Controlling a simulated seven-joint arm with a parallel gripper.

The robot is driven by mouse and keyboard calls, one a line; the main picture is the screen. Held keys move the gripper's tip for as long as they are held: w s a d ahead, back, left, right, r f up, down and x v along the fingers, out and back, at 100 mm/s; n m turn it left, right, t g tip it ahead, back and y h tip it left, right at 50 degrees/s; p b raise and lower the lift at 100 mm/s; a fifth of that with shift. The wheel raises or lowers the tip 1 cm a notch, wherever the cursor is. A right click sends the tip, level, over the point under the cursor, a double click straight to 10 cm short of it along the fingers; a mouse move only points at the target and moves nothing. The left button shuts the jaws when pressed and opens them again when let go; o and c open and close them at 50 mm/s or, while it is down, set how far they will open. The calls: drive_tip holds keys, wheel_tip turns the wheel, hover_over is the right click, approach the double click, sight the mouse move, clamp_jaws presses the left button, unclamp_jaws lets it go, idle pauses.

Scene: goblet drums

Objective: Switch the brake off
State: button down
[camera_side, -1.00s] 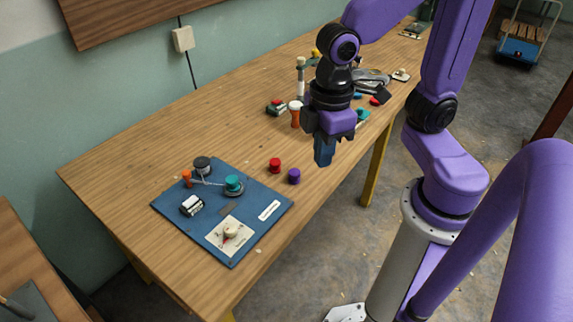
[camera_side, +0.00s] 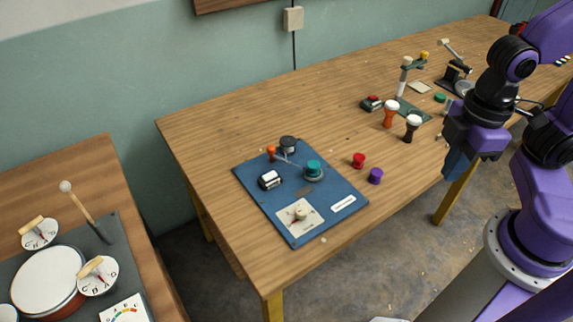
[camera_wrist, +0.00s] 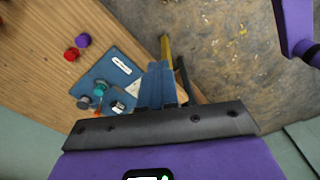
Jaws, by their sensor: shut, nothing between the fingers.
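A blue board (camera_side: 250,185) lies on the wooden table. It carries a white dial plate (camera_side: 290,222) with a pale knob (camera_side: 299,213) and red marking, a small black-and-white switch-like box (camera_side: 270,180), a teal-topped round part (camera_side: 313,168), a dark round part (camera_side: 288,143) and an orange peg (camera_side: 271,152). I cannot read which control is the brake or its setting. My gripper (camera_side: 455,166) is shut and empty, right of the board and apart from it, by the table's front edge. In the wrist view its blue fingers (camera_wrist: 161,84) hide part of the board (camera_wrist: 98,73).
Red (camera_side: 358,160) and purple (camera_side: 376,176) small pieces stand right of the board. Orange (camera_side: 389,115) and black (camera_side: 412,125) goblet drums stand farther back. A second table (camera_side: 85,165) at left holds a round drum (camera_side: 48,280) and dials.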

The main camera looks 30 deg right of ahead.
drive_tip(key=w+a+m, duration=0.3)
drive_tip(key=w+a, duration=0.4)
drive_tip(key=w, duration=0.2)
drive_tip(key=m, duration=0.9)
hover_over(266, 177)
wheel_tip(266, 177, down, 8)
drive_tip(key=shift+s+f, duration=0.1)
wheel_tip(266, 177, down, 13)
drive_tip(key=shift+r, duration=0.15)
drive_tip(key=shift+f, duration=0.6)
